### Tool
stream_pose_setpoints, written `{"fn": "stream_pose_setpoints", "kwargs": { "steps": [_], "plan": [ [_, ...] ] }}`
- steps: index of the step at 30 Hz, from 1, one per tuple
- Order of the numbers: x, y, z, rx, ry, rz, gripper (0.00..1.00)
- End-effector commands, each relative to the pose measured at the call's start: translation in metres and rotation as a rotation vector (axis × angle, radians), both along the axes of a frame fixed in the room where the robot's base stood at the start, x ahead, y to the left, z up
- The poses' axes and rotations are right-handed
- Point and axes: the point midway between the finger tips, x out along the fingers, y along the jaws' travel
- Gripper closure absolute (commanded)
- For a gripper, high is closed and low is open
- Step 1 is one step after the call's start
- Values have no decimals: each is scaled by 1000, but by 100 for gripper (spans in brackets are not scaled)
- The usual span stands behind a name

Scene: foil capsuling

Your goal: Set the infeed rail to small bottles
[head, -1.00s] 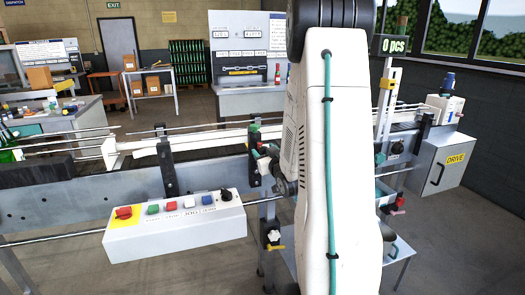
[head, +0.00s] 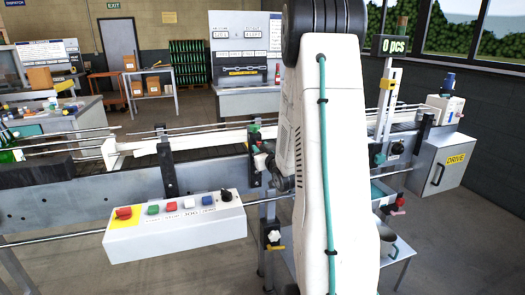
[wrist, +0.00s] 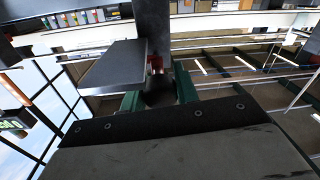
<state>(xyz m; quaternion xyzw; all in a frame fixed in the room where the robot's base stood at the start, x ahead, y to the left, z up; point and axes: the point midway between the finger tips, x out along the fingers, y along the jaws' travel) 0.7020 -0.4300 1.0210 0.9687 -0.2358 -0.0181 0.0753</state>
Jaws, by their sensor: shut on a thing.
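The infeed guide rail (head: 190,140) is a long pale rail with thin rods, running along the conveyor in the head view. A dark bracket (head: 254,172) with a green-topped part stands at the conveyor's front side. My gripper (head: 262,160) is at this bracket, partly hidden by my arm. In the wrist view my gripper (wrist: 159,98) has green fingers shut on a dark knob-like piece (wrist: 158,90), with a small red part just beyond it. A flat grey plate lies beside the fingers. Any size marking on the rail is too small to read.
A control box (head: 174,228) with coloured buttons hangs in front of the conveyor. A drive cabinet (head: 440,165) stands at the right. My arm covers the middle of the conveyor.

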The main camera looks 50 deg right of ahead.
Motion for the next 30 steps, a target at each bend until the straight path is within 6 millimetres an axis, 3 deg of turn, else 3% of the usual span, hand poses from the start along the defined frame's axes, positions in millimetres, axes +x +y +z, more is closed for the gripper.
{"fn": "stream_pose_setpoints", "kwargs": {
  "steps": [3, 4, 6, 17, 30],
  "plan": [
    [0, 1, -1, 1, 2, 3, 100],
    [0, 1, -1, 1, 2, 3, 64],
    [0, 1, -1, 1, 1, 3, 49],
    [-6, 3, 0, 0, 1, 0, 49],
    [-64, 33, 0, 1, 2, 1, 49]
  ]
}}
